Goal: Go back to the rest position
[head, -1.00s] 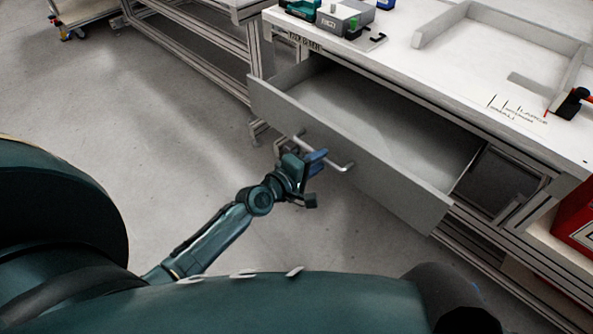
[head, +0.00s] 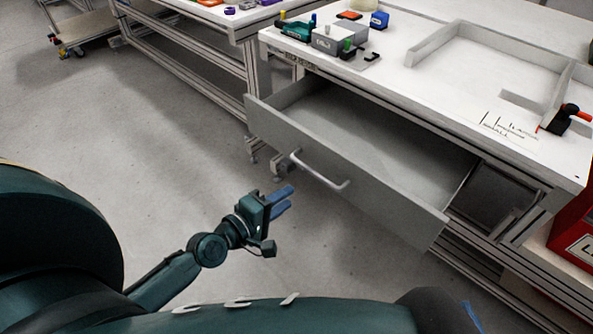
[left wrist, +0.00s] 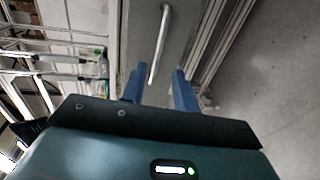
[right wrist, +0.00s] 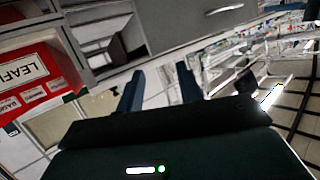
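My left gripper (head: 284,202) is in front of the pulled-out drawer (head: 340,165), apart from its handle (head: 318,172). Its two blue fingers are spread with nothing between them. In the left wrist view the fingers (left wrist: 158,88) are apart, and the handle (left wrist: 160,45) shows beyond them. My right gripper (right wrist: 158,88) shows in its own wrist view with its fingers apart and nothing between them. In the head view only a blue bit of it may show at the bottom right edge. The drawer is open and looks empty inside.
The white workbench (head: 430,85) above the drawer holds a grey box (head: 340,38), a raised-edge frame and a red-and-black tool (head: 565,118). A red box (head: 575,240) stands at the right. Another bench is at the upper left. The floor (head: 140,170) left of the drawer is clear.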

